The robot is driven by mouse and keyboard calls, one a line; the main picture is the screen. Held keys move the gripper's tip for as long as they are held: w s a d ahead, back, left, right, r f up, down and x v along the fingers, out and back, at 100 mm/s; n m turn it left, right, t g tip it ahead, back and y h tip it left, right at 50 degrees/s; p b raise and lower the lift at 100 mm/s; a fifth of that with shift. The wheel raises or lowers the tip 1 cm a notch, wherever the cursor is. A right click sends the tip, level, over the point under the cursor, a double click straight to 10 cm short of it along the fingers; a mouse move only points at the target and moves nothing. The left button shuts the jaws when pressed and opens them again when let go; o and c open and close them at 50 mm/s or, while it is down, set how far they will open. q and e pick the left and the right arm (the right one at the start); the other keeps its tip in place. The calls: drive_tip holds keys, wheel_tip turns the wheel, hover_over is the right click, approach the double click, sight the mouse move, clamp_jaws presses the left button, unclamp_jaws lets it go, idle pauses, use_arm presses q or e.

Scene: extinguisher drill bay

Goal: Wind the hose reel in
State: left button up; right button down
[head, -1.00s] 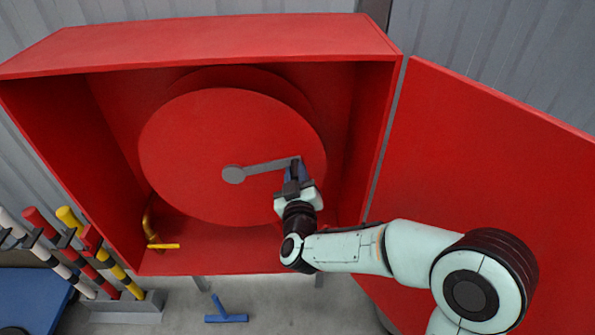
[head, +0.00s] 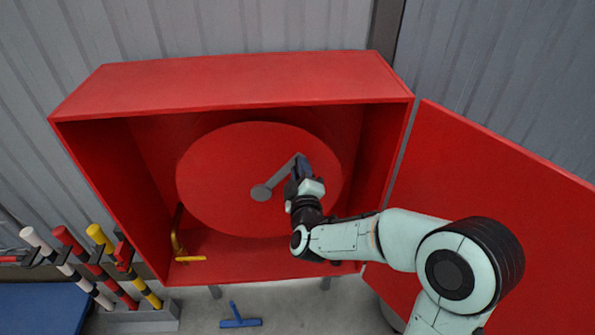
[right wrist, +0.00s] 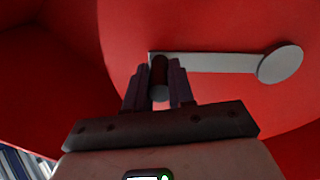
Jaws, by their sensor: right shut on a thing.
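The hose reel (head: 225,185) is a large red disc inside an open red cabinet (head: 230,85). A grey crank arm (head: 280,177) runs from the round hub at its middle up and to the right. My right gripper (head: 300,172) is at the crank's outer end. In the right wrist view, my right gripper (right wrist: 160,88) is shut on the crank's dark handle (right wrist: 159,78), with a finger on each side. The grey crank arm (right wrist: 215,62) runs right from the handle to the hub. No hose shows. My left gripper is not in view.
The cabinet door (head: 490,200) stands open at the right, behind my right arm. A yellow pipe with a lever (head: 190,258) sits in the cabinet's lower left. Striped poles (head: 100,265) stand in a rack at the left. A blue T-shaped thing (head: 240,322) is on the floor.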

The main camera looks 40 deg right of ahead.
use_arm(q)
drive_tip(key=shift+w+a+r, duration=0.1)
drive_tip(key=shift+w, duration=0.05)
use_arm(e)
drive_tip(key=shift+a, duration=0.1)
drive_tip(key=c, duration=1)
unclamp_jaws()
drive_tip(key=shift+o, duration=0.2)
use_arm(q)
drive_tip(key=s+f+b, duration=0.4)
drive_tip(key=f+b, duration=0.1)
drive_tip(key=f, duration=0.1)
use_arm(e)
drive_tip(key=v, duration=1.3)
drive_tip(key=shift+s, duration=0.25)
